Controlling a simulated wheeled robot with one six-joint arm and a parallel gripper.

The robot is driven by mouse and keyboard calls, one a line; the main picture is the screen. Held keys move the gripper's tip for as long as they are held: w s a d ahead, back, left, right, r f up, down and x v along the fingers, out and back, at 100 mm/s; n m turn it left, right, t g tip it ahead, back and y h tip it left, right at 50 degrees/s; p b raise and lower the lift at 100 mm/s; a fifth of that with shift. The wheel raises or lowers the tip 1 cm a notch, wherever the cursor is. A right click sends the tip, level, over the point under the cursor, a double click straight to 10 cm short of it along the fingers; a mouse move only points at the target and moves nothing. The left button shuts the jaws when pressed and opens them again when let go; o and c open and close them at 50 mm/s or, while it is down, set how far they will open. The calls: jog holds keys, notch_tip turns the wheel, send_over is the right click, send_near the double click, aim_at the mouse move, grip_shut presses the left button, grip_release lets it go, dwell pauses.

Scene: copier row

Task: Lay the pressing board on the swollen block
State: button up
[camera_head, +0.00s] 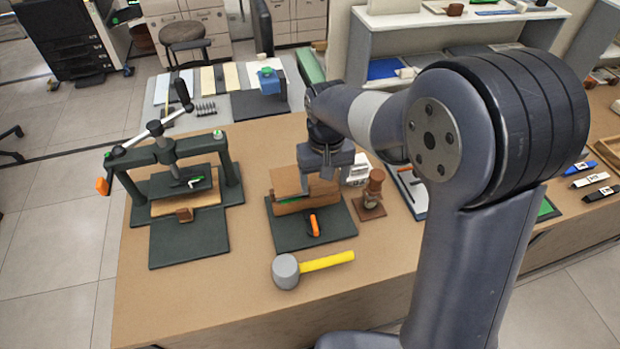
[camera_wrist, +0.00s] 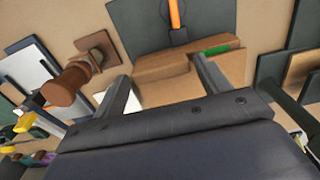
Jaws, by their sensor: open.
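My gripper (camera_head: 317,180) is open over a brown wooden board (camera_head: 287,181), which stands tilted at a low wooden piece (camera_head: 295,207) with a green patch, on a dark green mat. This board looks like the pressing board. In the wrist view, the fingers (camera_wrist: 163,82) lie apart on either side of its wooden surface (camera_wrist: 165,65); I cannot tell whether they touch it. At left, a dark green screw press (camera_head: 165,152) has a flat light-brown block (camera_head: 187,203) under its dark plate. This may be the swollen block, but I cannot tell for sure.
An orange-handled tool (camera_head: 314,225) lies on the mat (camera_head: 335,232). A yellow-handled mallet (camera_head: 287,271) lies in front. A brown turned wooden stand (camera_head: 372,198) is close to the right of my gripper. The table's front left corner is clear.

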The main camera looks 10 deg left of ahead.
jog(key=shift+r+p, duration=1.65)
jog(key=shift+r, duration=0.6)
jog(key=shift+o, duration=0.3)
jog(key=o, duration=0.5)
notch_tip(320, 180, up, 11)
jog(key=shift+f+b, duration=0.15)
jog(key=shift+b, duration=0.15)
jog(key=shift+f, duration=0.1)
notch_tip(320, 180, down, 12)
jog(key=shift+f+b, duration=0.1)
jog(key=shift+b, duration=0.3)
jog(key=shift+f+b, duration=0.45)
jog(key=shift+f, duration=0.1)
